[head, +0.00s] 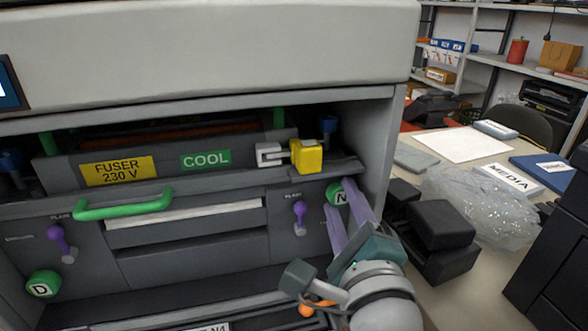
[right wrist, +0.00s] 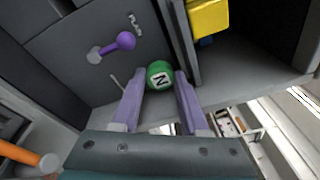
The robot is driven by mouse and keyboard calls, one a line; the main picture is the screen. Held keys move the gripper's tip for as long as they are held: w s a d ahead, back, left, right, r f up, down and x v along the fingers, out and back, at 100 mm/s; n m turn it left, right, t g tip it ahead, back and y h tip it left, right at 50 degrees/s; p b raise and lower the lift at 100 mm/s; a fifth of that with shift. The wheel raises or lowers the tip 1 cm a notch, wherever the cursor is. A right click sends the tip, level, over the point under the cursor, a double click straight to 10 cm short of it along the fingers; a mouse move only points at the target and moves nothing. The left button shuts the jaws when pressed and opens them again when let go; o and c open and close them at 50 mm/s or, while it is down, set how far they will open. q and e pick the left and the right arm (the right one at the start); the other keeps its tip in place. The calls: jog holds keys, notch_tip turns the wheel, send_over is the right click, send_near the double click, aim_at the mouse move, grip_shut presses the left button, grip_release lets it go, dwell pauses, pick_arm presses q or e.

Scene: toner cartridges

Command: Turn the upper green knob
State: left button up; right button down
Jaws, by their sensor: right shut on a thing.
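The upper green knob (head: 341,196), marked with a white N label, sits on the dark front panel at the right of the open machine. It also shows in the right wrist view (right wrist: 159,71), between the fingertips. My right gripper (head: 338,194) has its two pale purple fingers shut on this knob, one finger on each side. The N on the label is tilted in the right wrist view. A lower green knob (head: 42,284), marked D, is at the far left of the panel, away from the gripper. My left gripper is not in view.
A purple lever (head: 299,214) is just left of the N knob. Above are a yellow block (head: 306,156) and the fuser unit (head: 205,159). A green handle (head: 124,204) juts out at left. Black boxes (head: 440,226) stand on the table to the right.

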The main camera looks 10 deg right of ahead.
jog(key=m, duration=0.3)
jog(key=shift+r+g, duration=0.15)
jog(key=shift+g, duration=0.15)
jog(key=shift+m+y+p, duration=0.3)
jog(key=shift+m, duration=0.9)
jog(key=c, duration=0.7)
grip_release()
jog(key=s+a+p, duration=0.1)
jog(key=s, duration=0.9)
jog(key=shift+r, duration=0.4)
